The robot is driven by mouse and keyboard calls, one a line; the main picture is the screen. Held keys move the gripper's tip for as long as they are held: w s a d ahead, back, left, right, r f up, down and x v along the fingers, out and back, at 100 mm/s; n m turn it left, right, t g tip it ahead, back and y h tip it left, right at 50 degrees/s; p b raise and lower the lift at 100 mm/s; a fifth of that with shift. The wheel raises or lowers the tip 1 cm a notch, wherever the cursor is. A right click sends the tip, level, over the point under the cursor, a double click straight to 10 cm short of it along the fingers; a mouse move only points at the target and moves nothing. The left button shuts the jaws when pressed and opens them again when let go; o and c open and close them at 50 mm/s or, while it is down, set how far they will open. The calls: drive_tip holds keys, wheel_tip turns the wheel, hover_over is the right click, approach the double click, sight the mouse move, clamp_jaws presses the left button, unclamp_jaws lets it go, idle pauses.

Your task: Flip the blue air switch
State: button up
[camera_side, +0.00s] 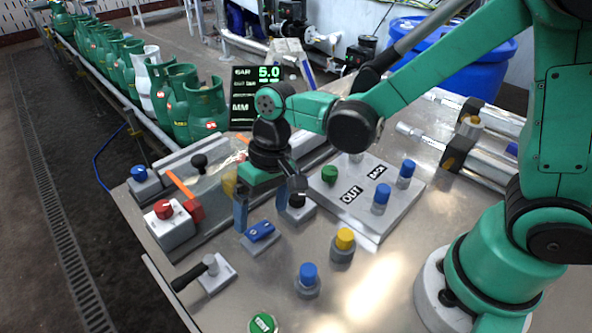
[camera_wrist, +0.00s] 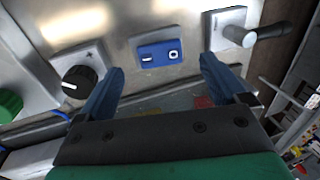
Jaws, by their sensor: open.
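The blue air switch (camera_side: 260,231) is a small blue rocker on a grey plate on the metal bench, in the side view. In the wrist view the blue switch (camera_wrist: 160,53) shows a white dash on its left and a white circle on its right. My gripper (camera_side: 262,207) points down, just behind and above the switch in the side view. Its blue fingers are open and empty. In the wrist view the gripper (camera_wrist: 163,68) has a finger on each side of the switch's line, with the switch beyond the fingertips. I cannot tell if they touch anything.
A black knob (camera_side: 297,199) is close to the right finger. A black-handled lever (camera_side: 208,268) lies front left, and a red button box (camera_side: 167,227) is at left. Yellow (camera_side: 344,240) and blue (camera_side: 308,277) buttons stand front right. Green gas cylinders (camera_side: 200,108) line the conveyor behind.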

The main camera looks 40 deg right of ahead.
sight(269, 224)
drive_tip(key=shift+v, duration=1.55)
drive_tip(key=s+d+r+t+h, duration=0.2)
drive_tip(key=d+r+t, duration=0.4)
drive_tip(key=d, duration=0.5)
drive_tip(key=shift+s+t+h, duration=0.3)
drive_tip(key=shift+s+t, duration=0.3)
drive_tip(key=shift+s, duration=0.05)
drive_tip(key=shift+c, duration=0.2)
